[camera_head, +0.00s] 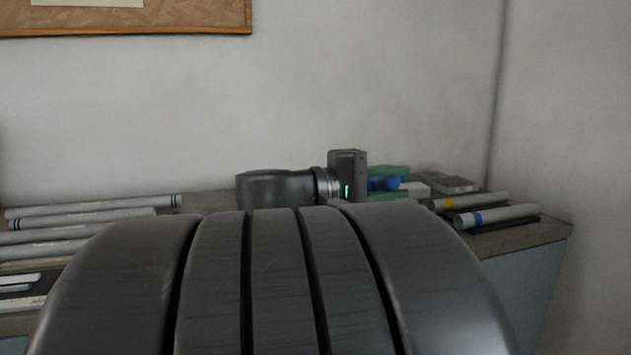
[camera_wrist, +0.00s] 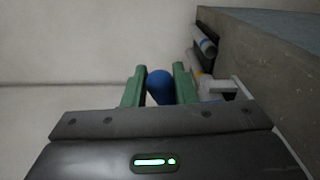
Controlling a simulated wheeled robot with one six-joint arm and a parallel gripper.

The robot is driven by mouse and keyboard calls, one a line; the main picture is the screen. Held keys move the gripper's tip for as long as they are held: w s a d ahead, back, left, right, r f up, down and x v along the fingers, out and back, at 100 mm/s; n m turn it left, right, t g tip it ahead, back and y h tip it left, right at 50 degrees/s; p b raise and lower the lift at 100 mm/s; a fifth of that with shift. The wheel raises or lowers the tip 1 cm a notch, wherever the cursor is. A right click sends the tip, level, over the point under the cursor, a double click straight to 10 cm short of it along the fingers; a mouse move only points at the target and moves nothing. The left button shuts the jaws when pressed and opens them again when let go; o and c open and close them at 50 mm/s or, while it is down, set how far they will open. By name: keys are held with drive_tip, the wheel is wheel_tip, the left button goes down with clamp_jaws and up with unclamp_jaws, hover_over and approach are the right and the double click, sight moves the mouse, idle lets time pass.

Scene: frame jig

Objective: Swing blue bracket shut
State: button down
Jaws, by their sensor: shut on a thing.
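The blue bracket shows only as a rounded blue end (camera_head: 392,183) at the bench's back right, and as a blue ball shape in the wrist view (camera_wrist: 160,86). My gripper (camera_head: 402,183) has green fingers, one on each side of this blue end. In the wrist view my gripper (camera_wrist: 160,76) is shut on it. The rest of the bracket and its hinge are hidden, so I cannot tell its swing angle.
Grey tubes (camera_head: 90,206) lie on the bench at the left. Two tubes with yellow and blue bands (camera_head: 497,215) lie on a dark holder near the right edge. A grey block (camera_head: 455,186) lies behind them. A wall stands close behind the bench.

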drive_tip(key=c, duration=1.2)
unclamp_jaws()
wheel_tip(320, 180, up, 10)
drive_tip(key=p, duration=0.3)
drive_tip(key=shift+p, duration=0.3)
